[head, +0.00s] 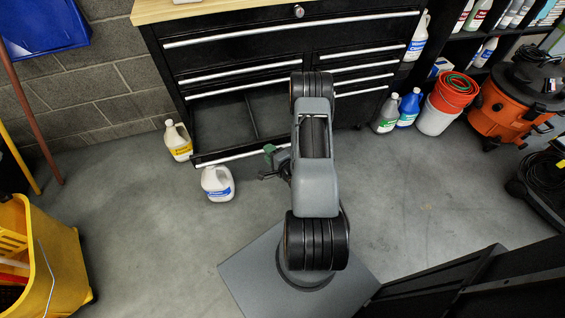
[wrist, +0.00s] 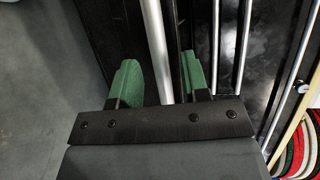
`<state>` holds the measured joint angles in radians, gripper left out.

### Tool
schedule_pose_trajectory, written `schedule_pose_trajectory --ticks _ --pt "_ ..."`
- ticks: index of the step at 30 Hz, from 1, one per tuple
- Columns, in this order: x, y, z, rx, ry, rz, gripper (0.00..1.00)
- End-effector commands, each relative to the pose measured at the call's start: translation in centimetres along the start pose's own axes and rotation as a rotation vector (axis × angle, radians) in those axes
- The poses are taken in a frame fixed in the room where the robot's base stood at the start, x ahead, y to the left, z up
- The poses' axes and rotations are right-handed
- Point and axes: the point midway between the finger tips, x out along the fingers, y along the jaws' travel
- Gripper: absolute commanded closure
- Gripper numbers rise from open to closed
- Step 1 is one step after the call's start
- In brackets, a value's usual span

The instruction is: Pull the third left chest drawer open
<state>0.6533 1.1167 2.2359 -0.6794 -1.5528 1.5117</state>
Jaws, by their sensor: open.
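The black tool chest (head: 330,50) stands against the wall, with a wide top drawer and smaller drawers in left and right columns. The third left drawer (head: 222,122) is pulled well out, and its inside looks empty, with a divider. Its silver handle (head: 225,158) runs along its front edge. My gripper (head: 270,156) is at the right part of this handle, partly hidden by my arm. In the wrist view my gripper (wrist: 158,75) has its green fingers apart, one on each side of the silver handle (wrist: 155,45), with gaps showing.
A white jug with a blue label (head: 217,184) stands on the floor just before the open drawer. A yellow-labelled jug (head: 178,141) stands at its left. Bottles (head: 386,114) and a red bucket (head: 452,94) stand right of the chest. A yellow mop bucket (head: 45,260) is front left.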

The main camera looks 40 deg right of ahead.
Motion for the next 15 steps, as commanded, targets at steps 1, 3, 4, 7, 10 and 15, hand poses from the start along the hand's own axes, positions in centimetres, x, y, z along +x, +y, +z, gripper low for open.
schedule_pose_trajectory --ticks 1,3,4,7,10,15 --pt "-1.1 -0.1 -0.1 0.004 0.005 0.002 0.58" --pt "-2.6 -0.1 -0.1 0.004 0.006 0.002 0.58" --pt "-3.3 -0.1 -0.1 0.004 0.007 0.003 0.58" --pt "-5.5 -0.1 -0.2 0.005 0.008 0.002 0.58" --pt "-7.4 0.0 -0.1 0.005 0.008 0.002 0.58" --pt "-9.9 0.0 -0.1 0.003 0.006 0.001 0.58"
